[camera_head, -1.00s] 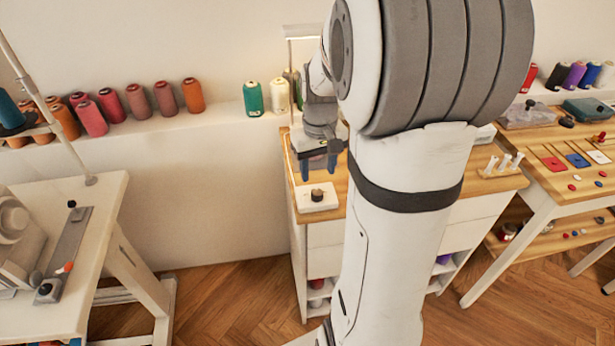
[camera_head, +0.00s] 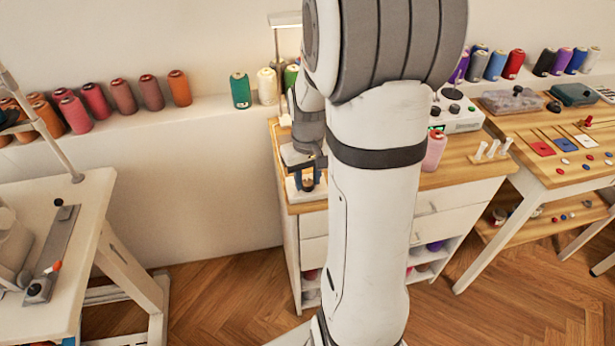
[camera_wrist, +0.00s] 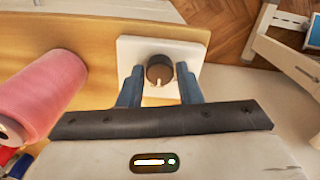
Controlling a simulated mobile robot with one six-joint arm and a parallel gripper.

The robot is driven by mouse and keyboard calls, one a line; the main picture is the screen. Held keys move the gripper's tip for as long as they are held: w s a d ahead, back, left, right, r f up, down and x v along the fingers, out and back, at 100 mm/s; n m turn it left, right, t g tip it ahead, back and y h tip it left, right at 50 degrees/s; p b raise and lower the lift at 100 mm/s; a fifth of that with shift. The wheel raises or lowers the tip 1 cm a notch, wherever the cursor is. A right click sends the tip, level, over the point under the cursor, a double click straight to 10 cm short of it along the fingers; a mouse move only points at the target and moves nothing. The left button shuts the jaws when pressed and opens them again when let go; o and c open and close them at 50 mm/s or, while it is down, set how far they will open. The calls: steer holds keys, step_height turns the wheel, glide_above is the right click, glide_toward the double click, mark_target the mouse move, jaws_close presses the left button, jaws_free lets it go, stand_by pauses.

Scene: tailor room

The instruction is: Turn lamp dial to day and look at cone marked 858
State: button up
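The lamp dial is a dark round knob (camera_wrist: 160,70) with a pale pointer line, on a white square plate (camera_wrist: 190,40). My gripper (camera_wrist: 160,82) is open, with its two blue fingers on either side of the knob; I cannot tell if they touch it. In the head view my gripper (camera_head: 306,184) is low over the dial at the table's front left corner. The lit lamp (camera_head: 285,20) stands behind my arm. A pink cone (camera_wrist: 42,92) lies left of the dial in the wrist view, and a pink cone (camera_head: 434,150) stands right of my arm. No number is readable.
The wooden-topped table (camera_head: 455,165) also holds a white box with dials (camera_head: 455,112) and white pegs (camera_head: 492,150). Several thread cones line the wall ledge (camera_head: 210,110). A second table (camera_head: 545,175) stands at right, a sewing table (camera_head: 90,215) at left. Open floor lies between.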

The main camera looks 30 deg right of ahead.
steer(key=c, duration=0.6)
steer(key=shift+m, duration=0.3)
steer(key=m, duration=1)
steer(key=shift+p, duration=0.3)
steer(key=o, duration=1)
steer(key=shift+r, duration=0.1)
